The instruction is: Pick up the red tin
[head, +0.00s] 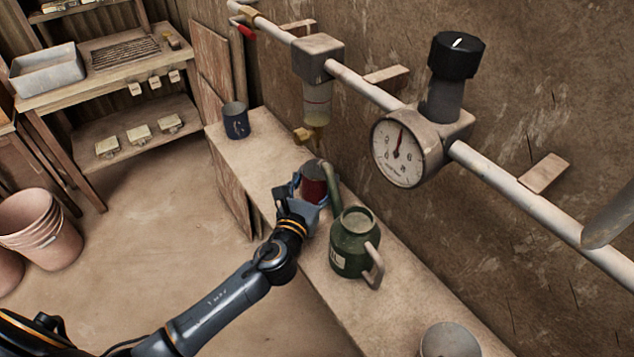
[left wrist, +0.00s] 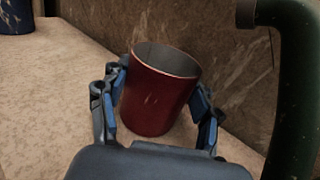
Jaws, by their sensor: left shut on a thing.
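The red tin (head: 314,183) is on or just above the narrow bench, between a dark blue tin and a green can. In the left wrist view the red tin (left wrist: 160,90) is open-topped, looks empty and leans slightly. My left gripper (head: 308,190) is shut on it, with one finger on each side, as the left wrist view (left wrist: 162,100) also shows. I cannot tell if its base touches the bench. My right gripper is not in view.
A green can (head: 352,243) with a spout and handle stands close by the red tin. A dark blue tin (head: 236,121) stands farther back, a grey tin (head: 449,341) at the front. A pipe with a gauge (head: 398,153) runs along the wall above the bench (head: 262,160).

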